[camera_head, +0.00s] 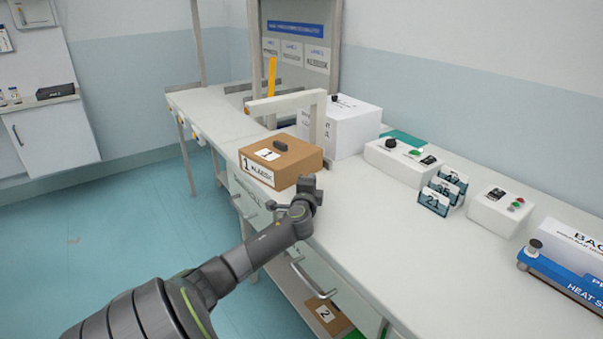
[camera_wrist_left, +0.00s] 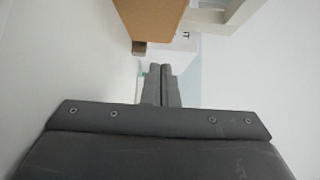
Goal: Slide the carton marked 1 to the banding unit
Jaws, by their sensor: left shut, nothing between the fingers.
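The carton marked 1 (camera_head: 259,172) is a closed brown box with a dark handle on its lid. It sits on the white bench near its front edge. Its brown side also shows at the top of the left wrist view (camera_wrist_left: 150,14). The banding unit, a white box (camera_head: 345,128) with a pale arch (camera_head: 318,115), stands just behind the carton. My left gripper (camera_head: 309,187) is shut and empty, close by the carton's right end. The shut fingers also show in the left wrist view (camera_wrist_left: 161,70). I cannot tell whether they touch the carton. My right gripper is out of view.
A white control box (camera_head: 395,165), numbered cards (camera_head: 443,190), a button box (camera_head: 498,212) and a blue heat sealer (camera_head: 555,270) stand along the bench's back to the right. A carton marked 2 (camera_head: 328,317) is on the lower shelf. The bench front right of the gripper is clear.

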